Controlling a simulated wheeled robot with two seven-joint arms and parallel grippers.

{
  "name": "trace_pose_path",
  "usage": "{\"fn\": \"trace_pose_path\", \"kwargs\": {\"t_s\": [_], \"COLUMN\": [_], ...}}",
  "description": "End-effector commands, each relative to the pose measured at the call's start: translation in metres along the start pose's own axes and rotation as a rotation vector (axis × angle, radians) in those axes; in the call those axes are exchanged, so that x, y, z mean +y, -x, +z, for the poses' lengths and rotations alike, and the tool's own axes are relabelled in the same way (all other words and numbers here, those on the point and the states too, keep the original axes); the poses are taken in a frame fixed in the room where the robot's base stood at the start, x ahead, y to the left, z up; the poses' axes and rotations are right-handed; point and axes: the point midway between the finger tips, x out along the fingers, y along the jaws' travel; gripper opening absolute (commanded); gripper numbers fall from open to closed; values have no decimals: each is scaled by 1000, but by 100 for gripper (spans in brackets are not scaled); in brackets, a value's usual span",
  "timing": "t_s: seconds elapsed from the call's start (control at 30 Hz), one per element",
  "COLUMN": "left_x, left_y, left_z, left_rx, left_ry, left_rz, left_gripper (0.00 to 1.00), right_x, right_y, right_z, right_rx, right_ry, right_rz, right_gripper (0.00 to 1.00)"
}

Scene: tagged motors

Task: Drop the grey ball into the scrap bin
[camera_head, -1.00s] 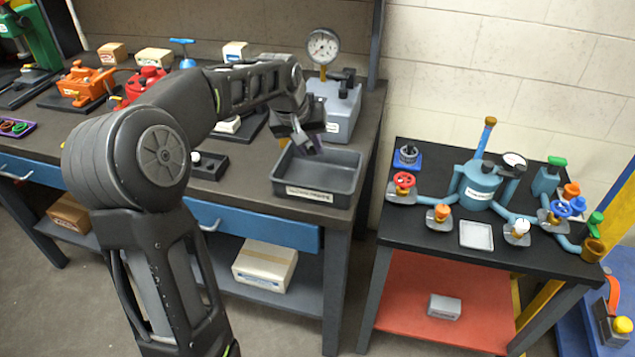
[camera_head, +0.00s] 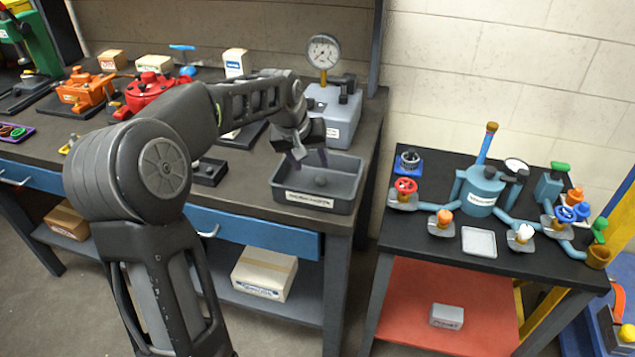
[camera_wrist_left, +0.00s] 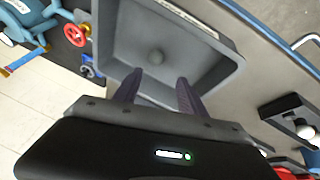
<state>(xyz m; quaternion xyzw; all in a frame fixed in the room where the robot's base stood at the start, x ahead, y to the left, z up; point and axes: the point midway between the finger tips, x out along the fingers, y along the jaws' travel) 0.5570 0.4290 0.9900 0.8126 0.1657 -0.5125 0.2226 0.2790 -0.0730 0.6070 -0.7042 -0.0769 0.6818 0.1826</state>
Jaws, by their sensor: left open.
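My left gripper (camera_head: 309,159) is open and empty above the back left part of the bin. Its two fingers (camera_wrist_left: 155,88) are spread in the left wrist view. The bin's front label is too small to read. My right gripper does not show.
A grey gauge unit (camera_head: 334,113) stands behind the bin. A small black holder (camera_head: 209,172) sits left of the bin. A black-topped table (camera_head: 405,226) with a blue pump and valves stands to the right, across a gap.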

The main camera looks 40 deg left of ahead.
Motion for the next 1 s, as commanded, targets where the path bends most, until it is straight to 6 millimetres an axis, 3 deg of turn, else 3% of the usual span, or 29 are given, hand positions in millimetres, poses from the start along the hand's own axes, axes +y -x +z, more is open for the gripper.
{"fn": "trace_pose_path", "kwargs": {"t_s": [0.27,0.7,1.0], "left_x": [0,0,0], "left_y": [6,69,78], "left_z": [0,0,0], "left_rx": [2,2,0], "left_ry": [0,0,0], "left_rz": [0,0,0], "left_gripper": [49,49,49], "right_x": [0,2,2], "right_y": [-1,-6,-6], "right_z": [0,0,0], "right_rx": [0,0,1], "right_ry": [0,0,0], "right_rz": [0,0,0], "right_gripper": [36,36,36]}}
